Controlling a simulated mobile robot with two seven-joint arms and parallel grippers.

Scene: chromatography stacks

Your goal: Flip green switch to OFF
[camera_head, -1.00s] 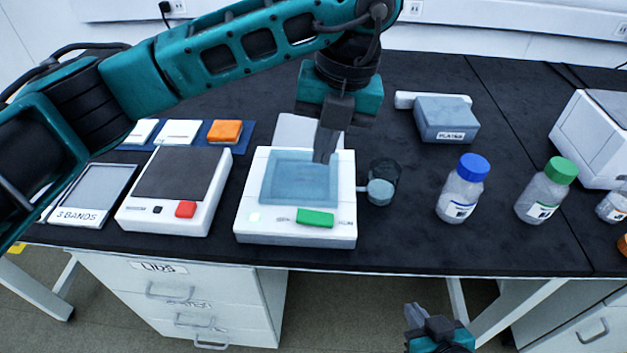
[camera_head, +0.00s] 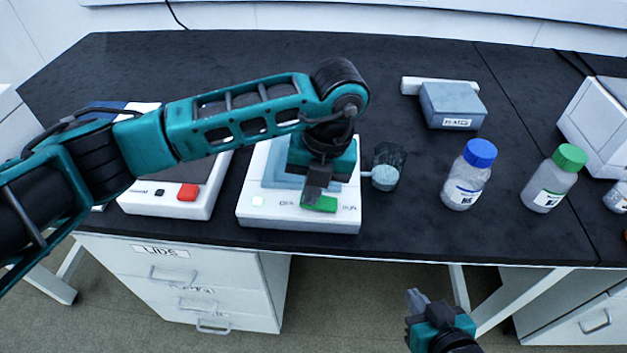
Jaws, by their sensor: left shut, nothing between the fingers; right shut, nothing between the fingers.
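The green switch (camera_head: 324,205) sits on the front right of a white device (camera_head: 256,215) with a blue-grey top panel. My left gripper (camera_head: 309,200) is shut and empty, pointing down at the left end of the green switch. It covers part of the switch and of the label to its left. Whether the fingertips touch the switch, I cannot tell. My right gripper (camera_head: 414,297) is shut and empty, low in front of the bench and away from the device.
A device with a red switch (camera_head: 188,192) stands to the left, partly behind my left arm. A beaker (camera_head: 386,174) stands just right of the white device. A blue-capped bottle (camera_head: 469,176), a green-capped bottle (camera_head: 554,181) and a grey box (camera_head: 452,104) are further right.

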